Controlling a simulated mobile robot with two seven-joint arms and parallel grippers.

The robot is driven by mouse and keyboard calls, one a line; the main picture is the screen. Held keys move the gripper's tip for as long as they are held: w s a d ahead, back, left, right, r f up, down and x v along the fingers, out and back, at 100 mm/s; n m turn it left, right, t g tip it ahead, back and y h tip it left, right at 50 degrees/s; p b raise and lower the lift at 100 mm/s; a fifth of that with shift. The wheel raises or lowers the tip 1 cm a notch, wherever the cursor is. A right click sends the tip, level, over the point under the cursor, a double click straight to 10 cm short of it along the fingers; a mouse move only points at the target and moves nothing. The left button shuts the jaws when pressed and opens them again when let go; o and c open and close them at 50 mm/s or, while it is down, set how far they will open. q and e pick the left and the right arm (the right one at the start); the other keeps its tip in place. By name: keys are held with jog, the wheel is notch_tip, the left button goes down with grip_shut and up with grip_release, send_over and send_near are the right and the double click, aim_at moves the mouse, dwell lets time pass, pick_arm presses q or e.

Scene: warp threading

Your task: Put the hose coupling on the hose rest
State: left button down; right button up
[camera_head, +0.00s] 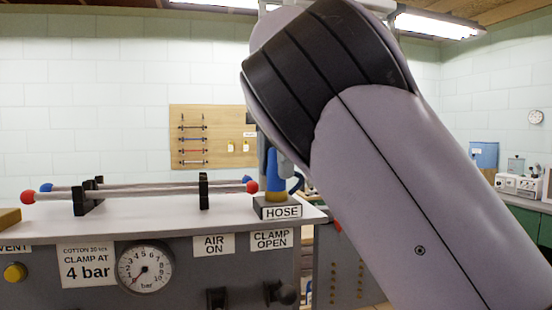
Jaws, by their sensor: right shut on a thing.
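The hose coupling (272,165), blue with a brass-coloured lower end, stands upright at the back right corner of the bench. The hose rest (264,208) is the dark block with the HOSE label, directly below it. The coupling's lower end meets the top of the rest in the picture; I cannot tell whether it bears on it. My right gripper (284,162) is shut on the coupling, mostly hidden behind my own large right arm link. A dark piece of hose curves out right of the coupling. My left gripper is not in view.
Metal rods with red and blue ball ends (130,188) lie across black supports (204,191) left of the rest. The bench front carries a pressure gauge (145,268) and labels. A tool board (212,136) hangs behind. The bench top (150,212) before the rods is clear.

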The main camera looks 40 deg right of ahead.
jog(key=o, duration=1)
notch_tip(320, 180, up, 5)
jog(key=p, duration=0.3)
jog(key=shift+r, duration=0.2)
jog(key=shift+r+p, duration=0.45)
jog(key=shift+r, duration=0.45)
